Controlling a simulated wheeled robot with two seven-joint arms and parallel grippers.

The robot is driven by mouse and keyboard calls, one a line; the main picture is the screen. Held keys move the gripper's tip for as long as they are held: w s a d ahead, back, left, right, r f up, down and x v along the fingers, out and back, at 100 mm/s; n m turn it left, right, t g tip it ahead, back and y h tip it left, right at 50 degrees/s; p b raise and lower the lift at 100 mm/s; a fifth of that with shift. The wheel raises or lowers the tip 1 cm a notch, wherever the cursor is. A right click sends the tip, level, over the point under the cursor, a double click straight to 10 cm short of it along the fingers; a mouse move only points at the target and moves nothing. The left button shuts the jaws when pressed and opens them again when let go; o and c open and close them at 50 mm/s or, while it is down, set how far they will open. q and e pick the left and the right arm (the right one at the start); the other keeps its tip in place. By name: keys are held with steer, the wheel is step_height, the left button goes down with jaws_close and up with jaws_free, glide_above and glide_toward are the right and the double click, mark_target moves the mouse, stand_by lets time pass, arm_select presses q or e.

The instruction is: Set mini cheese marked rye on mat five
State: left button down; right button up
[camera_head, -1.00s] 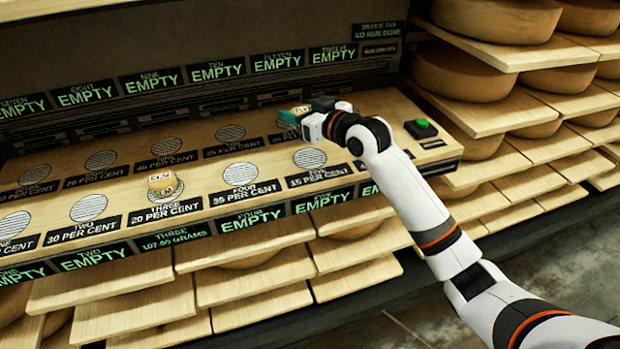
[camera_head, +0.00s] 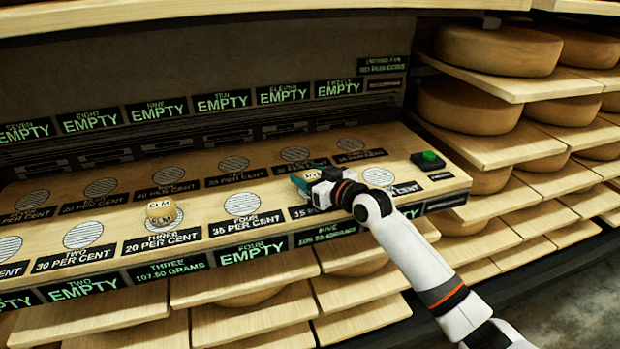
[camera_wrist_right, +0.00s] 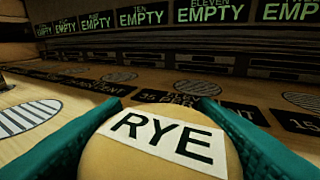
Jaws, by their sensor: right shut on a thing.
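The small cheese marked RYE (camera_wrist_right: 165,142) fills the lower middle of the right wrist view, upright, its label facing up. My right gripper (camera_head: 310,182) is shut on it, one teal finger on each side. In the head view the cheese (camera_head: 313,175) shows only in part at the fifth front-row place. Mat five is hidden under the cheese and gripper. The display below (camera_head: 327,235) shows a reading in grams, too small to read surely. My left gripper is not in view.
Another small cheese (camera_head: 160,211) sits on mat three, whose display reads 107.50 grams. Mat four (camera_head: 242,204) is bare. Mat six (camera_head: 378,176) shows bare beside my right wrist. A green button (camera_head: 428,157) is at the board's right end. Shelves of big cheese wheels stand right.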

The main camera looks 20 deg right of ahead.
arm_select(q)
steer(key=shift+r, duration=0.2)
arm_select(e)
steer(key=o, duration=1)
steer(key=shift+s+d+r, duration=0.1)
steer(key=shift+r, duration=0.05)
arm_select(q)
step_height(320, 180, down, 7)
steer(key=p, duration=0.1)
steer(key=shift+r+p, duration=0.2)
steer(key=shift+p, duration=0.15)
arm_select(e)
steer(key=v, duration=1.1)
steer(key=shift+s, duration=0.4)
